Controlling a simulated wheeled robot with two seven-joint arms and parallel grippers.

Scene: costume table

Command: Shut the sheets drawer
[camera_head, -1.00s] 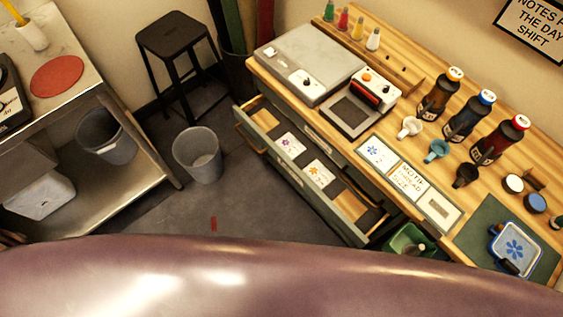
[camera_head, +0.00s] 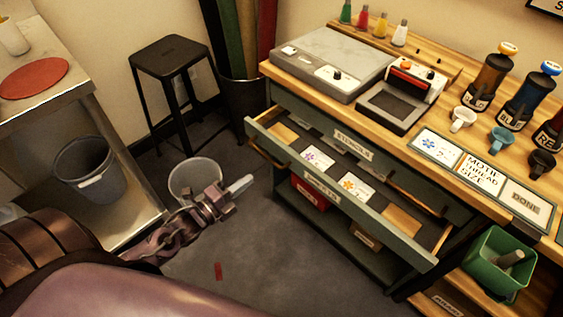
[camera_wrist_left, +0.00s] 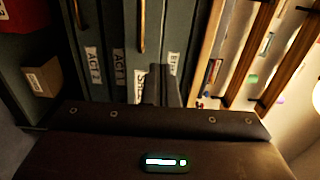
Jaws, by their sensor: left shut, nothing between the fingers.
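A grey-green drawer (camera_head: 400,239) stands pulled out of the cabinet under the wooden workbench, with flower cards and tan pieces inside. Its front label is too small to read surely, so I cannot confirm it is the sheets drawer. The drawer above it, whose label (camera_head: 353,142) seems to read STENCILS, sits further in. My left gripper (camera_head: 236,189) is shut and empty, left of the open drawer's front and apart from it. In the left wrist view its fingers (camera_wrist_left: 166,86) are together before the labelled cabinet fronts (camera_wrist_left: 118,62). My right gripper is not in view.
A metal table (camera_head: 60,105) is at the left. A green bin (camera_head: 492,262) stands right of the drawer. The floor before the cabinet is mostly clear.

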